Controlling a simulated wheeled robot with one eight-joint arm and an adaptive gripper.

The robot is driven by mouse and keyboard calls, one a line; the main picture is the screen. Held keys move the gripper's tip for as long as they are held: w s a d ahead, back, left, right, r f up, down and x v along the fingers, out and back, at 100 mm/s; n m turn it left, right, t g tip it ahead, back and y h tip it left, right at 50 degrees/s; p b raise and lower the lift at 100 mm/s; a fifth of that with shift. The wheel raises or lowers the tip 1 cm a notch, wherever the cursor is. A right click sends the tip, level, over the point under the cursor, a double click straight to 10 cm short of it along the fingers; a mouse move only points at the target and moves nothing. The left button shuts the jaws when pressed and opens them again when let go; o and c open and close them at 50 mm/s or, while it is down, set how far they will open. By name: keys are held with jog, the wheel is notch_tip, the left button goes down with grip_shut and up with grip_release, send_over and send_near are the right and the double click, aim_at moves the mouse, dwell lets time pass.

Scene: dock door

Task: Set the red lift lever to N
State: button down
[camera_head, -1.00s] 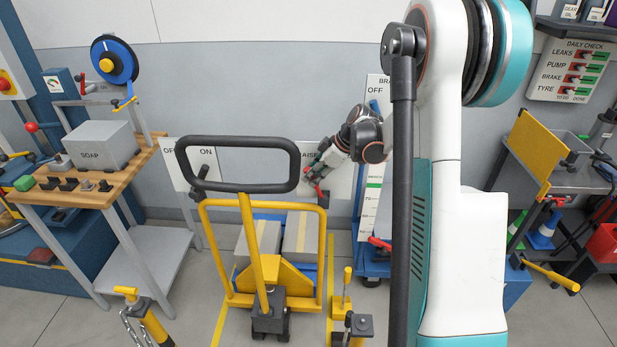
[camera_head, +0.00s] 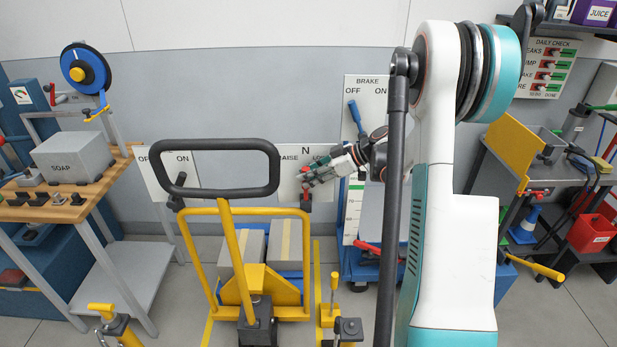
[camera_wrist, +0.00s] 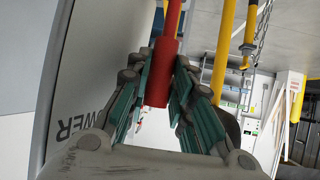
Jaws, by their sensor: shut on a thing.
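The red lift lever (camera_head: 305,196) stands in front of a white sign panel (camera_head: 287,186) lettered RAISE, N and a partly hidden LOWER. Its visible lower part looks about upright, below the N; the gripper covers its upper end. My gripper (camera_head: 308,180) reaches in from the right and is shut on the lever. In the wrist view the red lever (camera_wrist: 157,88) lies between the green-padded fingers of my gripper (camera_wrist: 165,66), with its thick end towards the palm.
A yellow pallet truck with a black loop handle (camera_head: 228,142) stands just left and in front. A bench with a soap box (camera_head: 76,158) is at left, and a grey cart (camera_head: 560,178) at right.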

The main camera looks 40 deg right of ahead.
jog(key=c, duration=1.7)
grip_release()
jog(key=v, duration=1.2)
